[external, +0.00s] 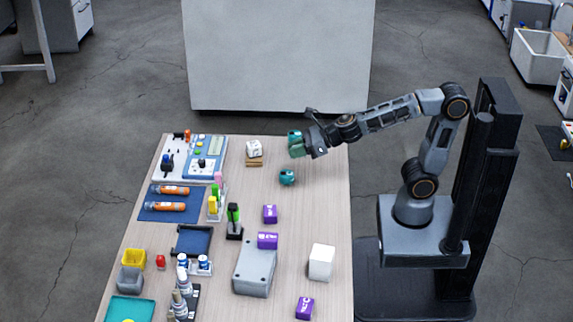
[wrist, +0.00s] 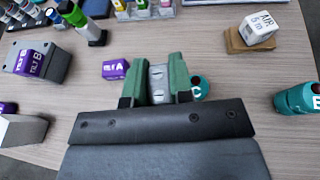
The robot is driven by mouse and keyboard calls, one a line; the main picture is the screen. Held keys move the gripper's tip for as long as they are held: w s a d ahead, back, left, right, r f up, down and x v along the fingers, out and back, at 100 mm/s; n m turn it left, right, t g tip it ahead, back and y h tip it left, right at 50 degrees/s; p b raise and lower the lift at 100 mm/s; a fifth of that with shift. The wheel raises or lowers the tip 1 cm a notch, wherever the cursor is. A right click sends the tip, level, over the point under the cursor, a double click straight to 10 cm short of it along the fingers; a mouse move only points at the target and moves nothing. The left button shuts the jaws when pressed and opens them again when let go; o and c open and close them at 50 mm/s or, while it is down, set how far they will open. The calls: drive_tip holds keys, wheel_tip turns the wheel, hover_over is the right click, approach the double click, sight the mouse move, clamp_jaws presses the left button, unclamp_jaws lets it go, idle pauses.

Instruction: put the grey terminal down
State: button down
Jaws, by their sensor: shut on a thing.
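The grey terminal (wrist: 158,82) shows in the wrist view between the two green fingers of my gripper (wrist: 159,68), which is shut on it. In the external view my gripper (external: 297,150) is over the far right part of the table, and I cannot make out the terminal there. How high it is over the tabletop is hard to tell. A teal bottle marked C (wrist: 200,88) is close beside the right finger, partly hidden by it. It also shows in the external view (external: 287,177).
Another teal bottle (wrist: 298,98) and a white cube on a wooden block (wrist: 258,28) stand to the right in the wrist view. A purple block A (wrist: 115,69) lies left of the fingers. A grey box (external: 254,270) and white cube (external: 321,262) stand nearer. Bare tabletop (external: 320,200) is clear at the right.

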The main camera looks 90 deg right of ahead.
drive_tip(key=s+a+n+g+y+p, duration=0.25)
drive_tip(key=s+n+g+y, duration=0.35)
drive_tip(key=s+n, duration=0.3)
drive_tip(key=s+a+n+g+y+p, duration=0.2)
drive_tip(key=s+a+n+g+y, duration=0.35)
drive_tip(key=s, duration=0.65)
drive_tip(key=n+g+b, duration=0.2)
drive_tip(key=b, duration=0.1)
hover_over(322, 218)
drive_tip(key=f, duration=0.9)
drive_tip(key=shift+s+d+f, duration=0.15)
drive_tip(key=shift+s+f, duration=0.15)
drive_tip(key=shift+f, duration=0.1)
drive_tip(key=shift+w+f, duration=0.2)
drive_tip(key=shift+f, duration=0.15)
drive_tip(key=shift+f+b, duration=0.7)
drive_tip(key=shift+f, duration=0.8)
drive_tip(key=shift+f, duration=0.2)
